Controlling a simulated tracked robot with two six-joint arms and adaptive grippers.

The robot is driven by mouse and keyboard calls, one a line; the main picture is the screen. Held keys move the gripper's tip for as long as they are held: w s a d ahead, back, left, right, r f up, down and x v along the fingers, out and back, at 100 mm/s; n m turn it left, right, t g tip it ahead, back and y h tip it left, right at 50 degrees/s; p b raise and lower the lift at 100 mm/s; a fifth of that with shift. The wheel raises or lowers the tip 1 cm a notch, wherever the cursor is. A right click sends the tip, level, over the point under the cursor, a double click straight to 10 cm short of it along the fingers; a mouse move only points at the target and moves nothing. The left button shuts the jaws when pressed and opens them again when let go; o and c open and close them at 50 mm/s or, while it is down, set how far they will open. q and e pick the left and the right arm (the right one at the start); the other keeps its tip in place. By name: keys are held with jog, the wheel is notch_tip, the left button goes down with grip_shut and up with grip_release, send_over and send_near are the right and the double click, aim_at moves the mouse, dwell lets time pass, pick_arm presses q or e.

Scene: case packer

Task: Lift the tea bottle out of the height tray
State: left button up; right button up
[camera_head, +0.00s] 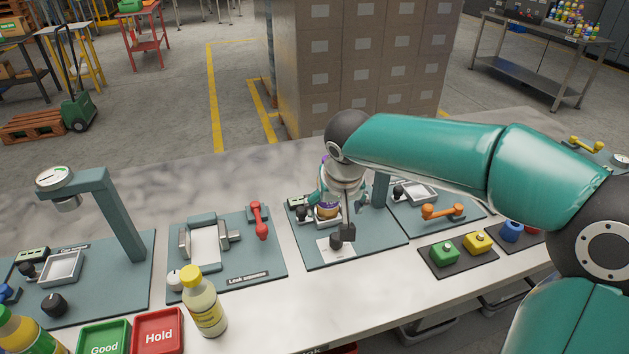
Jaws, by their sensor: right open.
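My right gripper (335,200) points down over the middle station, with its jaws open. A bottle, partly hidden by the gripper, stands at the small white tray (318,221). Only bits of purple and orange-yellow on the bottle (327,210) show, so I cannot tell its label or whether the fingers touch it. I take this station for the height station; its lettering is not readable. My left gripper is not in view.
A yellow-capped bottle (205,308) stands at the front beside the red Hold pad (158,331) and green Good pad (104,338). The leak squeeze station (260,270) is left of my gripper. An orange-handled station (440,213) and coloured buttons (445,254) are right.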

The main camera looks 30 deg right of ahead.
jog(key=w+d+p, duration=0.5)
jog(key=w+d, duration=0.1)
jog(key=w, duration=0.5)
jog(key=shift+w+f, duration=0.2)
jog(key=shift+w, duration=0.1)
grip_shut()
